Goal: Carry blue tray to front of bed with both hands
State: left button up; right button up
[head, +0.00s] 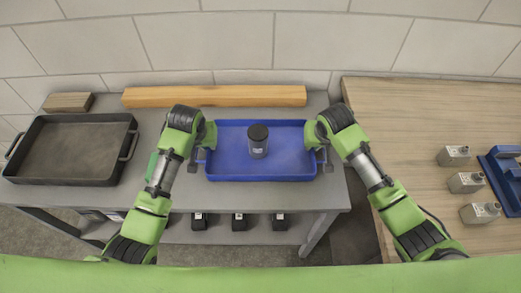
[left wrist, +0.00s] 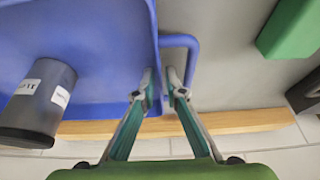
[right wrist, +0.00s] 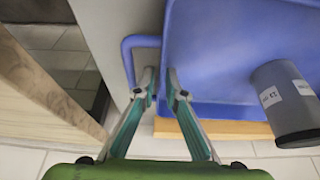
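The blue tray (head: 285,166) is on the grey table, level, with a dark cylindrical container (head: 258,142) upright inside it. The container also shows in the left wrist view (left wrist: 40,100) and the right wrist view (right wrist: 285,105). My left gripper (left wrist: 160,78) is at the tray's left side wall, by its handle (left wrist: 194,55). My right gripper (right wrist: 160,78) is at the right side wall, by the other handle (right wrist: 127,62). The fingers of each straddle the wall with a narrow gap between the tips. Contact with the wall is not clear.
A black tray (head: 70,150) is at the left. A wooden beam (head: 215,96) lies along the back wall. A wooden table (head: 420,120) at the right holds small metal boxes (head: 466,182) and a blue item (head: 505,180). A green object (left wrist: 290,30) is close to my left gripper.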

pick_arm(q)
jog(key=shift+w+f, duration=0.15)
jog(key=shift+f, duration=0.25)
pick_arm(e)
jog(key=shift+w+f, duration=0.15)
jog(key=shift+f, duration=0.25)
pick_arm(q)
grip_shut()
pick_arm(e)
grip_shut()
pick_arm(q)
jog(key=shift+w+r, duration=0.1)
jog(key=shift+r, duration=0.1)
pick_arm(e)
jog(key=shift+w+r, duration=0.1)
jog(key=shift+r, duration=0.1)
pick_arm(q)
jog(key=shift+r, duration=0.1)
pick_arm(e)
jog(key=shift+r, duration=0.1)
